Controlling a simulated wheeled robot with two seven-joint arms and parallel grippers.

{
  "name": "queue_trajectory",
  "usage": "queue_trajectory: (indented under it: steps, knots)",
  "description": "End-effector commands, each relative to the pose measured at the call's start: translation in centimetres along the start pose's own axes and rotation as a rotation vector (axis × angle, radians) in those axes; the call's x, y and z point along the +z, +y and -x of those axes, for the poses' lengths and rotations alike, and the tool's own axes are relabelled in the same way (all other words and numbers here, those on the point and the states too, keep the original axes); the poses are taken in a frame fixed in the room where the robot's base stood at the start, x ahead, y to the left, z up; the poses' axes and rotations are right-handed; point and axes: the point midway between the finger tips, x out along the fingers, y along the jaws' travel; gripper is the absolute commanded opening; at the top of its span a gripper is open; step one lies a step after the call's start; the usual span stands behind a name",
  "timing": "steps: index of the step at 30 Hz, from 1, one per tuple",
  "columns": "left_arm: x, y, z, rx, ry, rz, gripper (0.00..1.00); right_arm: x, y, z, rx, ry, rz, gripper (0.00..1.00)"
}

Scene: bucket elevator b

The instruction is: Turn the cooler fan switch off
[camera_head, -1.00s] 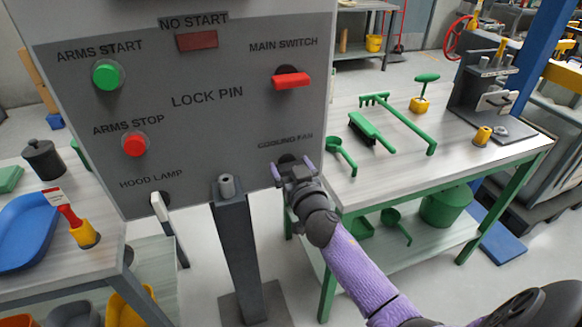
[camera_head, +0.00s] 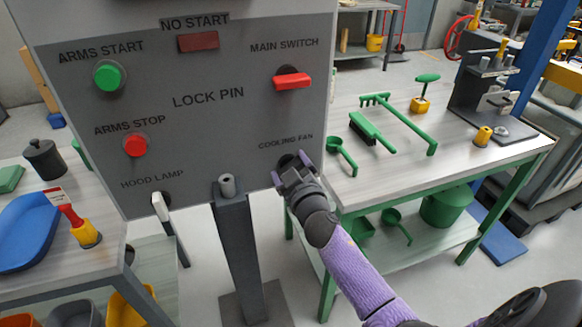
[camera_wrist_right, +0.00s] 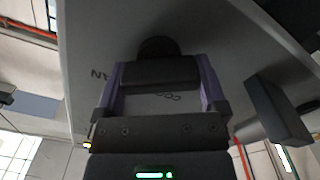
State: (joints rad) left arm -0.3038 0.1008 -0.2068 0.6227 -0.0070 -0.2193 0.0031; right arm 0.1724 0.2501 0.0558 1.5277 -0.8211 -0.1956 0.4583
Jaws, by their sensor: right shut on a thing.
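The cooling fan switch (camera_head: 286,160) is a dark knob at the lower right of the grey control panel (camera_head: 215,125), under the label COOLING FAN. In the head view my right gripper (camera_head: 290,168) covers most of it. In the right wrist view the switch's dark handle (camera_wrist_right: 160,73) sits between the two purple fingers of my right gripper (camera_wrist_right: 158,84), which is shut on it. The fingers lie tilted in the head view, the right one higher. My left gripper is not in view.
The red main switch (camera_head: 292,81) is above. The green arms start button (camera_head: 108,76), red arms stop button (camera_head: 135,145) and hood lamp switch (camera_head: 160,205) are at left. A grey post (camera_head: 238,250) stands below. A table (camera_head: 400,165) with green tools is close at right.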

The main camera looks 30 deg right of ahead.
Motion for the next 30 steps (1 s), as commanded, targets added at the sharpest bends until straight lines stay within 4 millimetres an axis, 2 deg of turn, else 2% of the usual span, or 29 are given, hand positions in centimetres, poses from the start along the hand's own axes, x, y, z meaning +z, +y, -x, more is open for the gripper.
queue_trajectory:
  steps: [18, 30]
  knots:
    - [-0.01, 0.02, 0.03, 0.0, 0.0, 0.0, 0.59, 0.18, -0.32, 0.03, -0.003, -0.002, 0.579, 0.32]
    - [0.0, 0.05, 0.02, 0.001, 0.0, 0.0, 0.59, 0.29, -0.4, 0.04, -0.004, -0.003, 0.867, 0.32]
